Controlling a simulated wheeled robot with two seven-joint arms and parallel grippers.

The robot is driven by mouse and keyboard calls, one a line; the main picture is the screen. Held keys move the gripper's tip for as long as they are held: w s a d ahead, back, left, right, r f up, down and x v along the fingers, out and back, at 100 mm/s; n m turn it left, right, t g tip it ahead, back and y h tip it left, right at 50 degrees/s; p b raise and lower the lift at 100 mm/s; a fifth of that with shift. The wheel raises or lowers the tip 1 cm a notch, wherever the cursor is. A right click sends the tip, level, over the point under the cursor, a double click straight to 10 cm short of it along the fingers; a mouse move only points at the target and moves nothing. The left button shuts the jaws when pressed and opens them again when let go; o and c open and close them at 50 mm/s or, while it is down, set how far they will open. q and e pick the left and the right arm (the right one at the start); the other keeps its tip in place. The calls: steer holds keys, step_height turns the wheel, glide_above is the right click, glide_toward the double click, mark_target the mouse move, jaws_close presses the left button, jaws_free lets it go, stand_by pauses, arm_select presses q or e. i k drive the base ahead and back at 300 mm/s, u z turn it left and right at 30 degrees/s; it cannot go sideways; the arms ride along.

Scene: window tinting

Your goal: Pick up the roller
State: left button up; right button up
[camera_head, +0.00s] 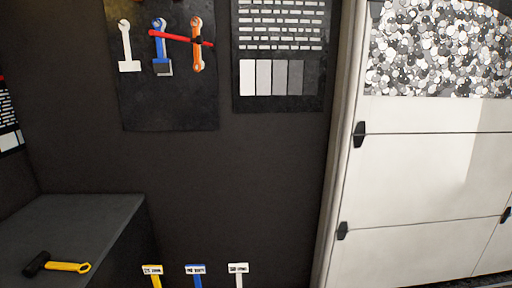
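A tool with a short black head and a yellow handle (58,265) lies on the dark counter at the lower left. Its head points left and its looped handle end points right. It may be the roller, but its head is too small and dark to tell. Nothing else in view is clearly a roller. Neither of my grippers is in view.
The dark counter (95,213) has free room behind the tool. A wall board (175,105) holds white, blue and orange tools and a red bar. Yellow, blue and white labelled tools (196,271) show at the bottom edge. White cabinet panels (425,165) stand at right.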

mark_target(41, 261)
steer(key=u, duration=1.15)
steer(key=i, duration=0.25)
steer(key=z, duration=0.05)
